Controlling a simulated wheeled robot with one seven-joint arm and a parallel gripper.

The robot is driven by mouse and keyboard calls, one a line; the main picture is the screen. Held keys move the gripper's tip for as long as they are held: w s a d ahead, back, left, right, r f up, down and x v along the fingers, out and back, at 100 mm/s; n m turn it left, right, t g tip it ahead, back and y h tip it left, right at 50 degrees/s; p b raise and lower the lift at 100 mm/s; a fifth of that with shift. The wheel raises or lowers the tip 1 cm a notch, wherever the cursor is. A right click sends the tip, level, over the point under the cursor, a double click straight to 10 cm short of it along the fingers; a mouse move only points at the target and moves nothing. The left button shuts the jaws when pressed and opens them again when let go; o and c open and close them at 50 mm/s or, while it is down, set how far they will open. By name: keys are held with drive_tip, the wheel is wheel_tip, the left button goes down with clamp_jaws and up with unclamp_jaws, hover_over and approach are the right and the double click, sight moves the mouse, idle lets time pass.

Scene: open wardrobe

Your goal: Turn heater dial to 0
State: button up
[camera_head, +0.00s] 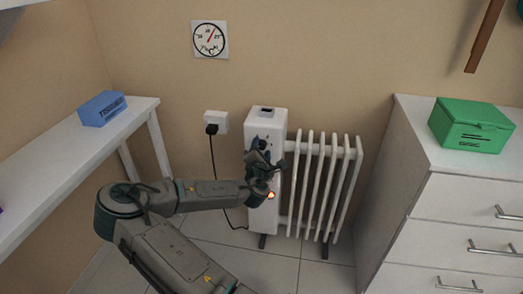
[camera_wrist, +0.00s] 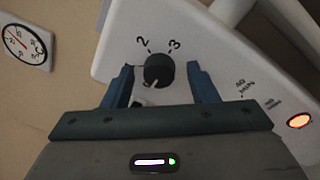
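The white heater (camera_head: 266,125) stands on the floor against the back wall, with its control panel facing the room. In the wrist view its black round dial (camera_wrist: 159,71) shows on the white panel (camera_wrist: 215,45), with the printed numbers 2 and 3 above it. A light mark on the dial points down and slightly left. My gripper (camera_wrist: 159,84) is open, with one blue finger on each side of the dial; small gaps show between fingers and dial. In the head view my gripper (camera_head: 262,160) covers the dial. Any lower numbers are hidden by my gripper.
An orange lamp glows on the heater panel (camera_wrist: 299,121). A cable runs from the wall socket (camera_head: 215,122) to the floor. A white table with a blue tissue box (camera_head: 102,108) is left; a white drawer unit (camera_head: 450,215) with a green box (camera_head: 470,125) is right.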

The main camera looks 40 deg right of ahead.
drive_tip(key=p+v, duration=0.2)
drive_tip(key=v, duration=1.1)
drive_tip(key=shift+s+a+p, duration=0.25)
drive_tip(key=shift+a+p, duration=0.1)
drive_tip(key=shift+p, duration=0.05)
